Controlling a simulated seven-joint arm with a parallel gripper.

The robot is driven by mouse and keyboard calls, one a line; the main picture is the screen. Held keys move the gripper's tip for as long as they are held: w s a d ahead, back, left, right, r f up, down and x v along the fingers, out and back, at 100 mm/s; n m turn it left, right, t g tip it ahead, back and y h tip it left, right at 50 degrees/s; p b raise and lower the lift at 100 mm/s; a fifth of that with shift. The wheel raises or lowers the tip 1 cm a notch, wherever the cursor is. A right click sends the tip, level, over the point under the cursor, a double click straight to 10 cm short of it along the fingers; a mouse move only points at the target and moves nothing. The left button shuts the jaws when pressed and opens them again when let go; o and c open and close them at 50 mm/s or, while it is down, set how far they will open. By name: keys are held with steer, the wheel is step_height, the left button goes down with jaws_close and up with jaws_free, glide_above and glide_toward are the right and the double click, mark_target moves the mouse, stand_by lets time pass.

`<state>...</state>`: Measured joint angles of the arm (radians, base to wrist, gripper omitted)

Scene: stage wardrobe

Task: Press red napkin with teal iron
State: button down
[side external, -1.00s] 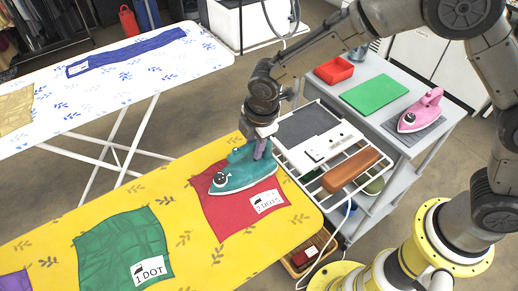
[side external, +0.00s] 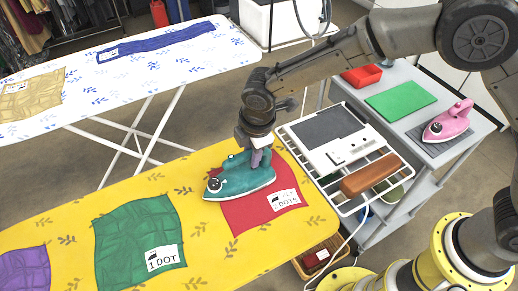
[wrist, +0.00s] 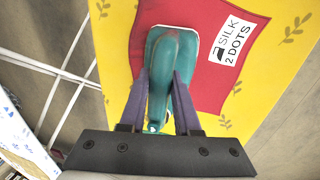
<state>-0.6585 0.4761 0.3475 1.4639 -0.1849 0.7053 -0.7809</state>
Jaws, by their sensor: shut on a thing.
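My gripper (side external: 254,155) is shut on the handle of the teal iron (side external: 240,180). In the wrist view my gripper's purple fingers (wrist: 163,82) sit either side of the handle of the teal iron (wrist: 173,42). The red napkin (side external: 255,213) lies flat on the yellow board, with a white "2 DOTS" label. The iron is upright over its left part, its front near the napkin's left edge, and looks to be down on the cloth. It hides part of the napkin. The wrist view shows the red napkin (wrist: 205,80) with "SILK 2 DOTS" on the label.
A green "1 DOT" napkin (side external: 130,225) and a purple cloth (side external: 22,270) share the yellow board (side external: 60,218). A wire rack with a brown block (side external: 370,174) adjoins its right end. A pink iron (side external: 448,123) stands on the grey cart. A second board (side external: 170,75) is behind.

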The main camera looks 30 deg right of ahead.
mark_target(226, 162)
steer(key=shift+a+f, duration=0.1)
steer(key=shift+a, duration=2.95)
steer(key=shift+w+a, duration=0.1)
steer(key=shift+a, duration=0.05)
steer(key=shift+w, duration=2.5)
steer(key=shift+d, duration=6.55)
step_height(226, 162, up, 9)
steer(key=shift+f, duration=0.2)
steer(key=shift+a, duration=0.1)
